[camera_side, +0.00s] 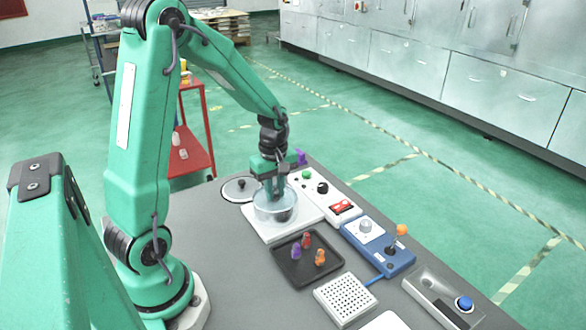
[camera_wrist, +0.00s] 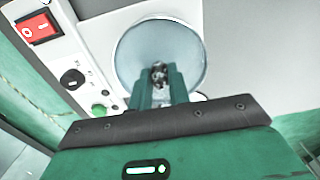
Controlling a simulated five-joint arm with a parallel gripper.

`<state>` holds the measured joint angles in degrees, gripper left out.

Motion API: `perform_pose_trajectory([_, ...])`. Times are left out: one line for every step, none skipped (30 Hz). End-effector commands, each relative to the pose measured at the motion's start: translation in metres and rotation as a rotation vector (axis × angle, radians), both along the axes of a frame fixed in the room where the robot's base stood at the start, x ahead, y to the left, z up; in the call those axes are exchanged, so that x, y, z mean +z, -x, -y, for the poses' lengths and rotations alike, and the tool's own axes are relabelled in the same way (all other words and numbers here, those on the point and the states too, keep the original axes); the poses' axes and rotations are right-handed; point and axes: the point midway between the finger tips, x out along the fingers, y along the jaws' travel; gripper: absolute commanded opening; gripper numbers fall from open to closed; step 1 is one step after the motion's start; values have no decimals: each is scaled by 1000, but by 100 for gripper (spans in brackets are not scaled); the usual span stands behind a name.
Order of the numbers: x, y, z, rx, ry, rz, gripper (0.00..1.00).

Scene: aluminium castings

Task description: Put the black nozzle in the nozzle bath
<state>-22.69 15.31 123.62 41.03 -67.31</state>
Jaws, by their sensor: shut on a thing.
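The nozzle bath (camera_side: 261,213) is a round clear dish on a white base near the far end of the bench. In the wrist view the bath (camera_wrist: 135,58) is a pale round opening beneath my fingers. My gripper (camera_side: 279,199) points down into the dish. In the wrist view my gripper (camera_wrist: 160,78) is shut on the black nozzle (camera_wrist: 159,72), a small dark piece at the fingertips. A dark shape shows through the dish wall in the side view. Whether the nozzle touches the dish bottom cannot be told.
A dark tray (camera_side: 283,275) holds purple, red and orange nozzles. A round lid (camera_side: 236,194) with a black knob lies behind the bath. A white control box (camera_side: 318,186) with a red switch and a blue device (camera_side: 385,252) stand to the right. A perforated white block (camera_side: 345,300) is in front.

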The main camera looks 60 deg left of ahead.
Motion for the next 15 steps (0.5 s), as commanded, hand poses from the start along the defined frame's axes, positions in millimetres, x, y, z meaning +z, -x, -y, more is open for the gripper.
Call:
perform_pose_trajectory([-6,1,0,0,2,-4,0])
perform_pose_trajectory([-10,1,1,0,2,-5,0])
perform_pose_trajectory([-15,1,0,0,2,-4,0])
perform_pose_trajectory([-18,1,0,0,2,-4,0])
perform_pose_trajectory([-21,1,0,0,2,-4,0])
perform_pose_trajectory([-25,1,0,0,1,-3,0])
perform_pose_trajectory([-27,1,0,0,1,-3,0])
perform_pose_trajectory([-28,1,0,0,1,-3,0])
perform_pose_trajectory([-30,1,0,0,1,-2,0])
perform_pose_trajectory([-31,0,0,0,1,-1,0])
perform_pose_trajectory([-31,0,0,0,0,-1,0])
perform_pose_trajectory([-31,0,0,0,0,-1,0])
perform_pose_trajectory([-31,0,0,0,0,-1,0])
perform_pose_trajectory([-31,0,0,0,0,-1,0])
perform_pose_trajectory([-31,0,0,0,0,-1,0])
